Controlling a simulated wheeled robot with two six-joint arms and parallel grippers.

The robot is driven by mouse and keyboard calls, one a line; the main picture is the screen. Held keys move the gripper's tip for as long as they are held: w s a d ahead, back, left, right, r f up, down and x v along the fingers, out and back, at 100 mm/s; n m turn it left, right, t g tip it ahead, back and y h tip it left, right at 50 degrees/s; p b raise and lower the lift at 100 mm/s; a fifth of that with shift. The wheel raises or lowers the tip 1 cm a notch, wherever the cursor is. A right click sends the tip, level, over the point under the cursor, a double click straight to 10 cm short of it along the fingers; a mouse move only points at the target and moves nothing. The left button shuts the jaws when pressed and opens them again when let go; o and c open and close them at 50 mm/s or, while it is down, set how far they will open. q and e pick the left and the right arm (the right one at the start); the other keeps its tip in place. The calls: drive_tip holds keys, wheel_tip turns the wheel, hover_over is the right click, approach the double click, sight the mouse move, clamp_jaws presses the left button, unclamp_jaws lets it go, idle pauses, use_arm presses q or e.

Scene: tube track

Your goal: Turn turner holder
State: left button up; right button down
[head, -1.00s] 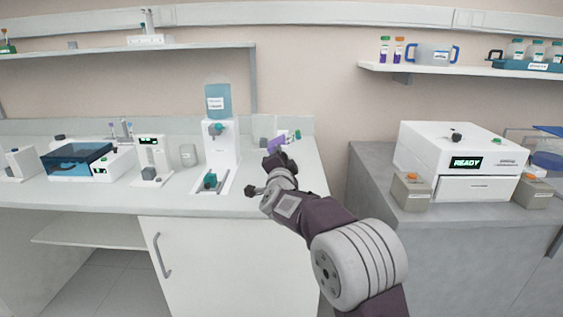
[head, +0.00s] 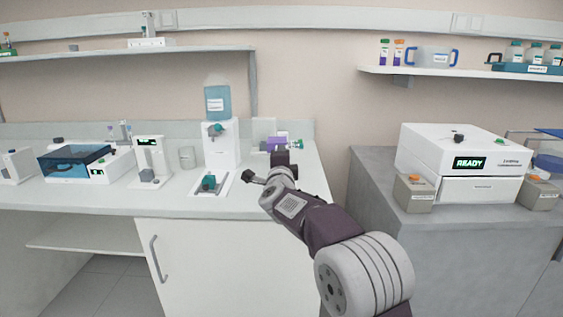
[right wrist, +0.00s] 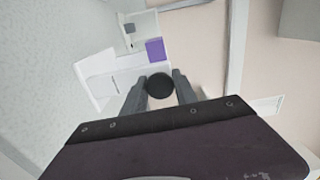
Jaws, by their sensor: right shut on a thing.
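The holder with a purple block (head: 279,142) stands at the back right of the white bench, partly hidden behind my right gripper (head: 281,158). In the head view the purple part lies about level, with a small green piece (head: 298,144) at its right. In the right wrist view the purple block (right wrist: 155,50) sits beside white parts of the device (right wrist: 115,75). A round black knob (right wrist: 160,86) is between the fingertips of my right gripper (right wrist: 160,92), which is shut on it. My left gripper is out of view.
A white dispenser with a blue bottle (head: 218,103) stands left of the holder. A white box device reading READY (head: 455,163) is on the grey counter (head: 375,190) at right. The bench front right of the dispenser is mostly clear.

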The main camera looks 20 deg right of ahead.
drive_tip(key=shift+f+m+b, duration=0.2)
drive_tip(key=shift+m+b, duration=1.4)
drive_tip(key=shift+m, duration=1.6)
drive_tip(key=shift+m+b, duration=1.05)
drive_tip(key=shift+m, duration=2.05)
drive_tip(key=c, duration=1)
unclamp_jaws()
drive_tip(key=shift+r, duration=0.1)
drive_tip(key=shift+o, duration=0.2)
drive_tip(key=shift+s, duration=0.1)
drive_tip(key=b+v, duration=0.1)
drive_tip(key=v, duration=0.8)
drive_tip(key=shift+b, duration=0.4)
drive_tip(key=shift+c, duration=0.2)
